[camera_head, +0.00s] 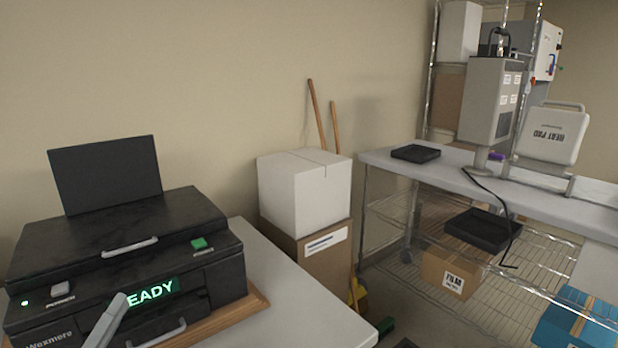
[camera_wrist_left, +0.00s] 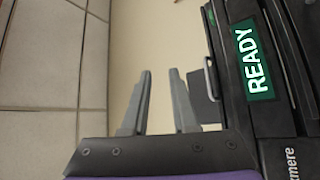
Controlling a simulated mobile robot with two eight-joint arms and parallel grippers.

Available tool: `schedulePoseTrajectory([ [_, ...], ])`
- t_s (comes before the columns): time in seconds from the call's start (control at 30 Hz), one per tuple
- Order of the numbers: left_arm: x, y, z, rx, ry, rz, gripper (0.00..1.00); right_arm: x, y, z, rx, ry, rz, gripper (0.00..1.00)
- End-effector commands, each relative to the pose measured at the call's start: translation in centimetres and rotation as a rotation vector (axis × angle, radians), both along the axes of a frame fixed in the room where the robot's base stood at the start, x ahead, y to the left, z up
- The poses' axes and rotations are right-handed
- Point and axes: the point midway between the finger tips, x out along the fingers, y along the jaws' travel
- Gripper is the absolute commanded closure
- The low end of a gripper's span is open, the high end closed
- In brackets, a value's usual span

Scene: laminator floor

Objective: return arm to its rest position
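My left gripper (camera_wrist_left: 160,100) shows in the left wrist view with its two grey fingers apart and nothing between them. In the head view, one grey finger of the left gripper (camera_head: 106,322) comes up at the lower left, in front of the black laminator (camera_head: 120,260). The finger covers part of the laminator's green "READY" display, which also shows in the left wrist view (camera_wrist_left: 251,60). I cannot tell from these views how far the finger is from the laminator's front. My right gripper is in neither view.
The laminator stands on a wooden board (camera_head: 236,318) on a light table (camera_head: 300,305). White (camera_head: 305,190) and brown (camera_head: 322,252) boxes are stacked behind it. A wire-shelf bench (camera_head: 560,200) with a press and black trays stands at right. Tiled floor (camera_wrist_left: 40,60) shows in the wrist view.

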Motion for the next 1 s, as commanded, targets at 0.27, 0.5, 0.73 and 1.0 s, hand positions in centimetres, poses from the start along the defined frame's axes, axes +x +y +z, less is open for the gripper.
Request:
schedulePoseTrajectory([
  [0.27,0.0,-10.2,-6.8,0.185,0.315,-0.230,0.73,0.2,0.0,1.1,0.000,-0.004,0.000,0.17],
  [0.5,-4.3,-17.5,-15.4,0.458,0.670,-0.405,0.73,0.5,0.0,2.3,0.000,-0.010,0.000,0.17],
  [0.73,-10.3,-18.6,-22.3,0.821,0.976,-0.446,0.73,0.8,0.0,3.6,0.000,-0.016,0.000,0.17],
  [1.0,-14.1,-15.2,-25.1,1.189,1.146,-0.341,0.73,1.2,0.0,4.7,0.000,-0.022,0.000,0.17],
])
